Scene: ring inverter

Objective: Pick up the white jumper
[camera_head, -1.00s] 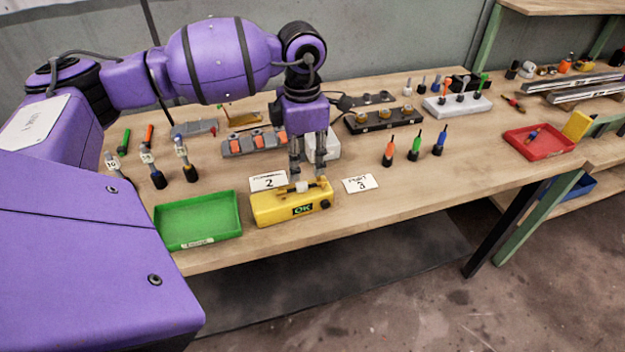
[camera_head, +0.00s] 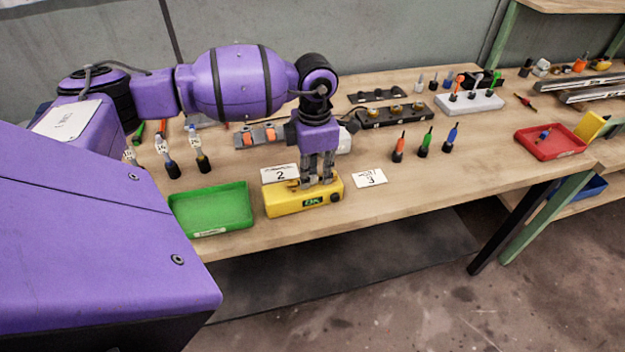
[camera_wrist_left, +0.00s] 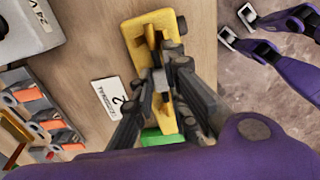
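The yellow tester box (camera_head: 277,205) with an OK display stands near the front edge of the table. My left gripper (camera_head: 317,184) points straight down at the top of this box. In the left wrist view, a small pale block (camera_wrist_left: 160,79), which looks like the white jumper, sits between the left fingertips (camera_wrist_left: 161,82) over the yellow box (camera_wrist_left: 150,22). Little or no gap shows beside it, and I cannot tell whether the fingers press on it. In the head view the fingers hide the jumper. My right gripper (camera_wrist_left: 236,26) is open and empty over the floor.
A green tray (camera_head: 212,208) stands left of the yellow box. Cards marked 2 (camera_head: 280,173) and 3 (camera_head: 370,178) lie close by. Upright screwdrivers (camera_head: 423,143) stand to the right, and a red tray (camera_head: 551,143) farther right. The table's front right is clear.

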